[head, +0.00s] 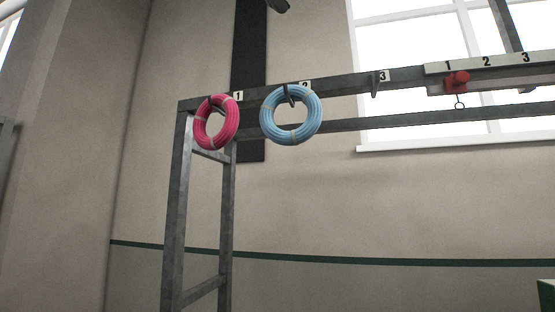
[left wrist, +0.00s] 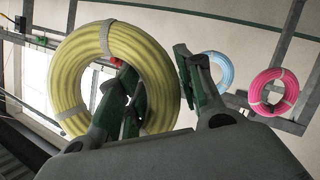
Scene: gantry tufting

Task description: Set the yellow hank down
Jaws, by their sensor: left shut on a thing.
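The yellow hank (left wrist: 68,80) is a thick ring of coiled yarn with pale ties, large and close in the left wrist view. My left gripper (left wrist: 157,66) is shut on the right side of its ring, with one dark green finger inside the ring and one outside. The hank is held in the air, tilted to the camera. Neither gripper nor the yellow hank shows in the head view. My right gripper is in neither view.
A pink hank (head: 231,122) hangs at peg 1 and a blue hank (head: 269,126) at peg 2 of the grey gantry frame (head: 174,210). Peg 3 (head: 375,84) is bare. A red trolley (head: 456,79) with a small hook sits on the numbered rail at right.

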